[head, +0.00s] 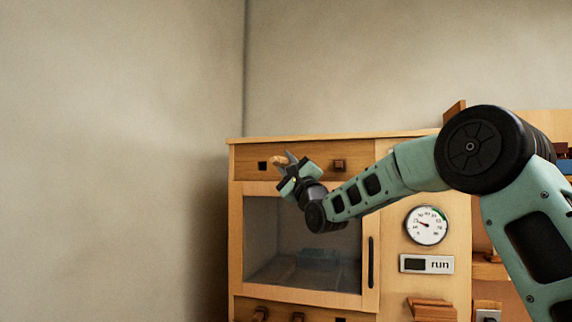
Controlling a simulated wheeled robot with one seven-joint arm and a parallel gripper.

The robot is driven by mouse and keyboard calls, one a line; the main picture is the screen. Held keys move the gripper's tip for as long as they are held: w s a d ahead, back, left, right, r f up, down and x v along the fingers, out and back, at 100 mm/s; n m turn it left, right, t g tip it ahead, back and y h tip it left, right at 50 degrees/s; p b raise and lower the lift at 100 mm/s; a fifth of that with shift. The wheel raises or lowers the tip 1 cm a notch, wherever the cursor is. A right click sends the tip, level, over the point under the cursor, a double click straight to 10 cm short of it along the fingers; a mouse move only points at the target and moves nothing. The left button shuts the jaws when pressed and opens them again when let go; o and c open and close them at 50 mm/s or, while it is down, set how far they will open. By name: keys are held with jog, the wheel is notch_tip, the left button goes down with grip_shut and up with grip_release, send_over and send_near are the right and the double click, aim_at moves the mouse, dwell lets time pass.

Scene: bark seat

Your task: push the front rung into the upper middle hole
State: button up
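My gripper (285,168) is raised in front of the upper panel (365,157) of a wooden cabinet. A small tan wooden piece, which looks like the front rung (277,161), shows between its fingertips, and the fingers look closed on it. The upper panel has a dark square hole (262,166) at left and a brown square peg end (339,166) at right. The upper middle hole is hidden behind my gripper. I cannot tell whether the rung touches the panel.
Below is a glass door (300,240) with a dark vertical handle (371,262). A lower panel has brown pegs (260,314). A round gauge (426,225) and a "run" plate (427,264) are at right. Brown wooden pieces (431,309) lie at lower right. The left side is bare wall.

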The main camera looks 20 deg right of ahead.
jog(key=o, duration=0.4)
jog(key=b+v, duration=0.9)
jog(key=v, duration=0.8)
jog(key=a+f+n+g, duration=0.6)
jog(key=a+f, duration=0.3)
jog(key=f, duration=0.2)
jog(key=s+a+f+n+g, duration=0.4)
jog(key=s+f, duration=0.1)
jog(key=f, duration=0.2)
jog(key=s+a+f+n+g, duration=0.3)
jog(key=s+a+f+n, duration=0.15)
jog(key=f, duration=0.25)
jog(key=s+f+n+g+h, duration=0.1)
jog(key=s+f+n+g, duration=0.3)
jog(key=s, duration=0.5)
jog(key=s+d+f+n+g+h, duration=0.1)
jog(key=s+f+n+g, duration=0.3)
jog(key=s, duration=0.5)
jog(key=s+d+f+n+g+h, duration=0.1)
jog(key=s+f+n+g+h, duration=0.2)
jog(key=s+f+n, duration=0.3)
jog(key=shift+s+d+f+g, duration=0.1)
jog(key=shift+s+g, duration=0.3)
jog(key=shift+s, duration=1.6)
